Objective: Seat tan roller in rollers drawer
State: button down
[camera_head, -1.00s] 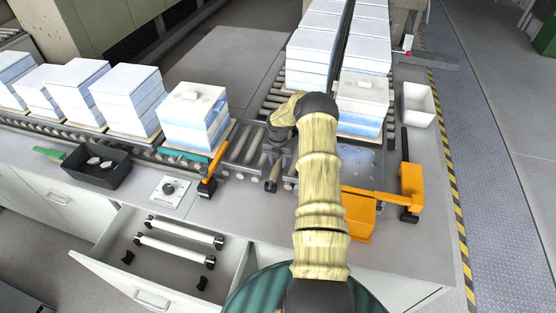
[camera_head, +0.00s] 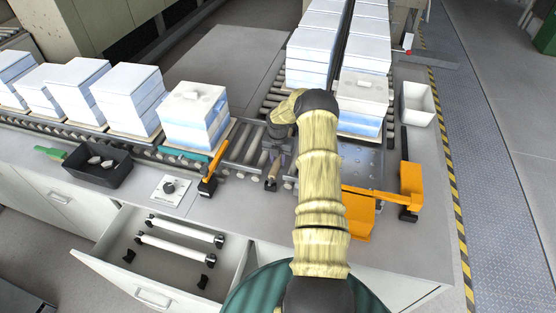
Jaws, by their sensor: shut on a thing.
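My gripper (camera_head: 272,160) is at the end of my arm, low over the conveyor rollers beside the metal plate. It is shut on the tan roller (camera_head: 272,175), whose near end sticks out below it toward the counter's front. The rest of the roller is hidden by my gripper and wrist. The rollers drawer (camera_head: 110,263) stands open at the lower left. Two white rollers with black ends, an upper one (camera_head: 186,228) and a lower one (camera_head: 176,247), lie in it, and black holders show toward its front.
An orange lever (camera_head: 213,165) stands left of my gripper, and an orange fixture (camera_head: 385,195) is at the right. A black tray (camera_head: 97,170) and a control box (camera_head: 172,189) sit on the counter. White block stacks (camera_head: 195,115) stand on the conveyor.

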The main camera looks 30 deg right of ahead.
jog(key=shift+r+p, duration=1.85)
jog(key=shift+r, duration=2)
